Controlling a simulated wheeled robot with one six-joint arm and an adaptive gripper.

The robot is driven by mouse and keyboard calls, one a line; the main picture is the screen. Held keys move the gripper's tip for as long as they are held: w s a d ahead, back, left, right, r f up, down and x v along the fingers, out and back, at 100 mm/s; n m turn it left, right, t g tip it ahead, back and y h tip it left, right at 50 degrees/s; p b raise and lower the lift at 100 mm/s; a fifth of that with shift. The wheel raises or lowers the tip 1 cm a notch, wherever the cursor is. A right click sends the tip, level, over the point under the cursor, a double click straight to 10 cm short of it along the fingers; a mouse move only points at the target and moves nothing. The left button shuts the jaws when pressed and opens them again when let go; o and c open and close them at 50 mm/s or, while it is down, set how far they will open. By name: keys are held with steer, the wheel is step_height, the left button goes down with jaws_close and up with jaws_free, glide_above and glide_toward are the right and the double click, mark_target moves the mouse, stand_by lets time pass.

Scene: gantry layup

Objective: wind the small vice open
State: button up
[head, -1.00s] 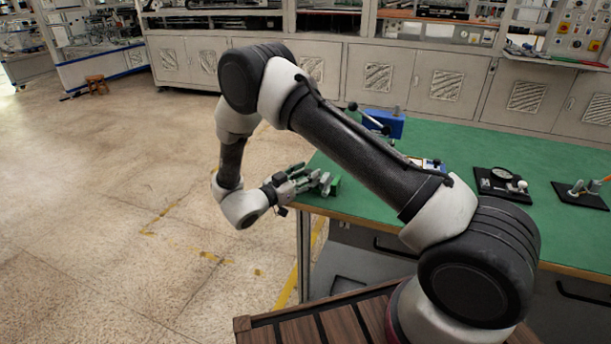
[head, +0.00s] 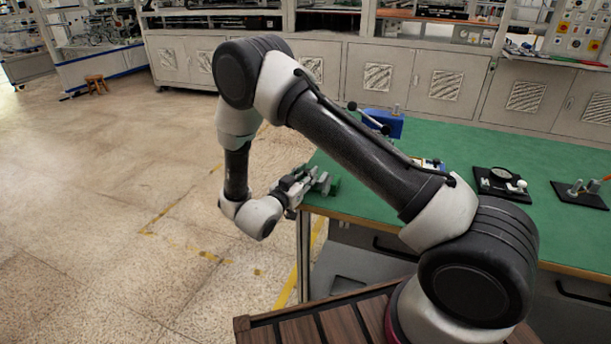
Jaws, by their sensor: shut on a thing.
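The small vice (head: 334,187) is green and grey and stands at the near left corner of the green bench top (head: 460,222). My gripper (head: 314,178) reaches in from the left at the bench edge and is shut at the vice's left side, on what seems to be its handle. The fingers cover the handle, so its angle is hidden. The gap between the vice jaws is too small to make out.
A blue device (head: 384,123) with a black-knobbed lever stands farther back, partly behind my arm. A black plate with a round dial (head: 502,184) and another black fixture (head: 580,194) lie to the right.

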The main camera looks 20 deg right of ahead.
steer(key=shift+s+d+n+t+y, duration=0.15)
steer(key=shift+n+t+y, duration=1.3)
steer(key=shift+y, duration=0.45)
steer(key=shift+n, duration=0.25)
steer(key=o, duration=1)
steer(key=shift+o, duration=0.2)
